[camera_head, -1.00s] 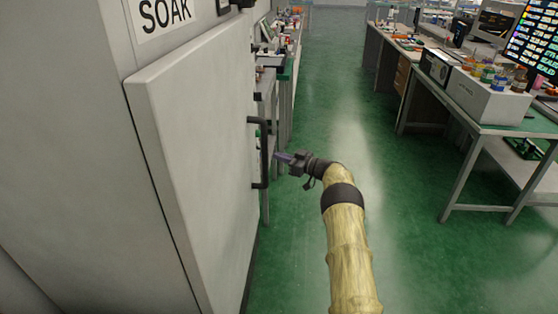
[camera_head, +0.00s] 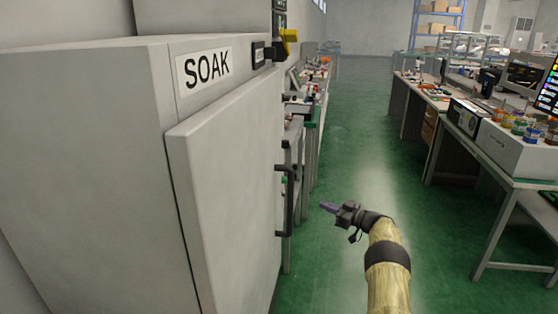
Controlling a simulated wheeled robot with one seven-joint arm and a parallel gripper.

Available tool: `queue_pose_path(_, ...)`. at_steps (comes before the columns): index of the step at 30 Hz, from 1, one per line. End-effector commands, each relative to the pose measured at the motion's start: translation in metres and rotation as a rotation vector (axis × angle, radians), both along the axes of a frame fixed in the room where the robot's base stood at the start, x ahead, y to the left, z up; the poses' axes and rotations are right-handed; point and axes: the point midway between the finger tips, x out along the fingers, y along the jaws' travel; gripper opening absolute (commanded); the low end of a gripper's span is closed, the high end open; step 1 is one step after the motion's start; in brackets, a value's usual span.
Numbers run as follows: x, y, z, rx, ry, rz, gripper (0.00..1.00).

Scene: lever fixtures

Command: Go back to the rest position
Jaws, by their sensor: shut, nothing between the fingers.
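My gripper (camera_head: 327,207) is shut and empty. It points left and stands in the open aisle, to the right of the cabinet door's dark handle (camera_head: 285,201), with a visible gap between them. My arm, in a tan sleeve with a dark band, comes up from the bottom right of the view. The grey cabinet (camera_head: 95,160) labelled SOAK fills the left side, and its thick door (camera_head: 228,190) faces the aisle. Whether the door is fully closed is hard to tell.
A yellow and black part (camera_head: 286,43) sits high on the cabinet's front. Workbenches line the left beyond the cabinet and the right side, where a bench (camera_head: 520,175) holds a light box and jars. The green floor (camera_head: 350,120) between is clear.

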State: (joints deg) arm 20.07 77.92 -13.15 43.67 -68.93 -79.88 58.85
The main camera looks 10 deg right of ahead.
Motion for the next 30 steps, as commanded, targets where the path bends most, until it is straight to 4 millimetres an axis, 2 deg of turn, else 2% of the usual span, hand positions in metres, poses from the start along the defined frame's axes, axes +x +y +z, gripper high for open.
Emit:
queue_pose_path(9,0.026,-0.010,0.068,-0.013,-0.014,-0.326,0.00)
queue_pose_path(13,0.023,-0.013,0.090,-0.031,0.028,-0.479,0.00)
queue_pose_path(16,0.013,-0.013,0.102,-0.050,0.078,-0.585,0.00)
queue_pose_path(20,-0.010,-0.009,0.110,-0.082,0.168,-0.702,0.00)
queue_pose_path(23,-0.036,-0.003,0.110,-0.115,0.255,-0.774,0.00)
queue_pose_path(26,-0.068,0.007,0.106,-0.153,0.356,-0.830,0.00)
queue_pose_path(30,-0.123,0.025,0.096,-0.217,0.512,-0.878,0.00)
